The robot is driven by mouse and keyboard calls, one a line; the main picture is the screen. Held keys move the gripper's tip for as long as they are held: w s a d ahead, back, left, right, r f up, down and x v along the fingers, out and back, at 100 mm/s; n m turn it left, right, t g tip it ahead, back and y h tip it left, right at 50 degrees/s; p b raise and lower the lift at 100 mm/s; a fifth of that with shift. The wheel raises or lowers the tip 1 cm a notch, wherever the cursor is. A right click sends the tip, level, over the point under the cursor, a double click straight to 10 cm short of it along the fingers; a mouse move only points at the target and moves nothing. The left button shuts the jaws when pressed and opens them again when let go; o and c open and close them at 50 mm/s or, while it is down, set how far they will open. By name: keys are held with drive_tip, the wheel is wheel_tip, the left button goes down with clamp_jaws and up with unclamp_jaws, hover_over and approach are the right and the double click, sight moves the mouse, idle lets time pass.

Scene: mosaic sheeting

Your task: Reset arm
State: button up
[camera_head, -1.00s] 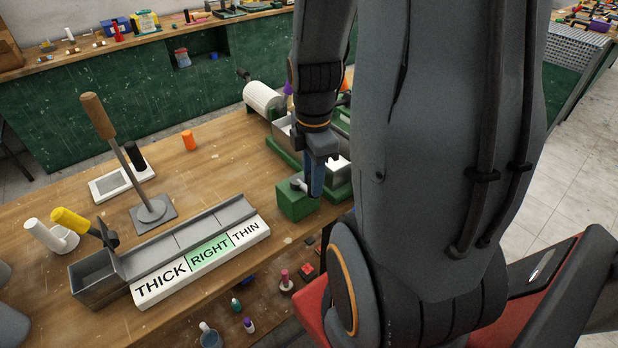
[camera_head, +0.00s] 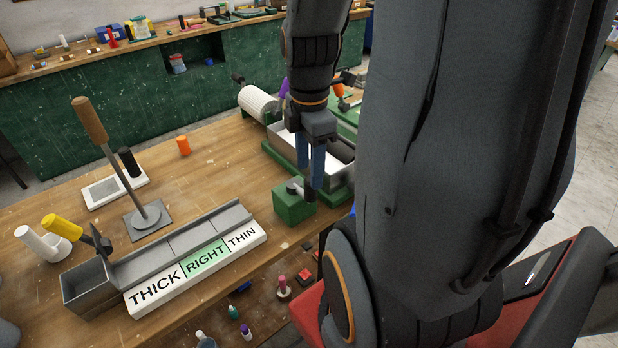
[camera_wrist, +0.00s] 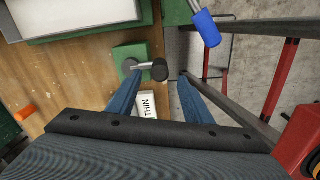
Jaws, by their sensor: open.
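My gripper (camera_head: 311,172) hangs over the right end of the bench, fingers pointing down, open and with nothing held. It is close to a green block with a black-knobbed lever (camera_head: 292,207). In the wrist view my gripper's two blue fingers (camera_wrist: 157,82) stand apart, with the lever's black knob (camera_wrist: 160,70) showing between their tips. I cannot tell whether the fingers touch the knob.
A sorting tray marked THICK, RIGHT, THIN (camera_head: 203,262) lies along the bench's front edge. A green-framed machine with a grey trough (camera_head: 338,155) stands behind my gripper. A wooden-handled tool (camera_head: 148,213) stands at left. Small bottles sit on a lower shelf.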

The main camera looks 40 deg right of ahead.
drive_tip(key=shift+r, duration=1.45)
drive_tip(key=w+a+f+m+b, duration=0.1)
drive_tip(key=a+f+m+b, duration=0.2)
drive_tip(key=a+f+m, duration=0.1)
drive_tip(key=w+a+f+m+t+b, duration=0.1)
drive_tip(key=w+a+f+m+b, duration=0.1)
drive_tip(key=a+f+m+b, duration=0.1)
drive_tip(key=w+a+f+m+b, duration=0.2)
drive_tip(key=a+f+m+b, duration=0.1)
drive_tip(key=a+f+m, duration=0.2)
drive_tip(key=shift+w+a+f+m, duration=0.15)
drive_tip(key=shift+f+m, duration=0.7)
drive_tip(key=shift+m, duration=0.25)
drive_tip(key=shift+a+f+m, duration=0.3)
drive_tip(key=shift+a+m, duration=0.1)
drive_tip(key=shift+m, duration=0.2)
